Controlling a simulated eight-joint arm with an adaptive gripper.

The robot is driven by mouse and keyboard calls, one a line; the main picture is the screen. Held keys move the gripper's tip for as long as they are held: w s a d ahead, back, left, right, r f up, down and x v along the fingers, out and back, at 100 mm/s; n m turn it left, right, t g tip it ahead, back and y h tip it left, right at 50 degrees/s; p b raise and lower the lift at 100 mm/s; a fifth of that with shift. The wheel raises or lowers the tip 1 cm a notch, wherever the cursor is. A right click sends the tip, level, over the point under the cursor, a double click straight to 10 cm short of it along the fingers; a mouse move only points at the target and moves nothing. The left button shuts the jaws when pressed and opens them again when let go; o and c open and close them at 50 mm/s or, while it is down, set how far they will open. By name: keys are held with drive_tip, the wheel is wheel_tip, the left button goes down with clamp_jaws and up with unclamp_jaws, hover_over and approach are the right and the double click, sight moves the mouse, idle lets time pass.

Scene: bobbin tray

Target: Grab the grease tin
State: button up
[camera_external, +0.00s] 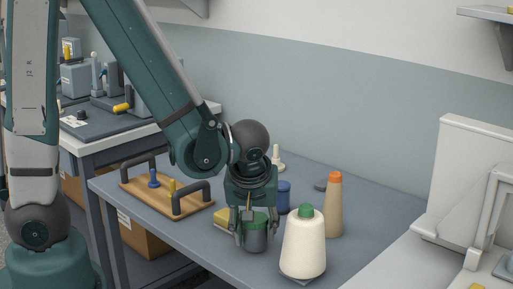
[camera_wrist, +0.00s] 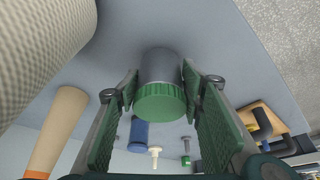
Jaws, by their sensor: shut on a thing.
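The grease tin (camera_external: 257,236) is a dark grey can with a green lid. It stands upright at the front part of the blue-grey table, between the fingers of my gripper (camera_external: 255,230). In the wrist view the tin (camera_wrist: 158,80) shows its ribbed green lid toward the camera, and my gripper's green-padded fingers (camera_wrist: 160,105) lie on either side of it. The gripper is shut on the tin. In the external view the fingers cover the tin's sides, and I cannot tell whether its base touches the table.
A large cream thread cone (camera_external: 303,245) stands close right of the tin, with a tan orange-topped cone (camera_external: 334,207) behind it. A blue spool (camera_external: 284,197) stands behind the gripper. A yellow item (camera_external: 225,218) lies to the left. A wooden tray (camera_external: 137,192) with dark handles is farther left.

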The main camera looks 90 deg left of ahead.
drive_tip(key=shift+r+p, duration=1.4)
drive_tip(key=shift+r, duration=3.25)
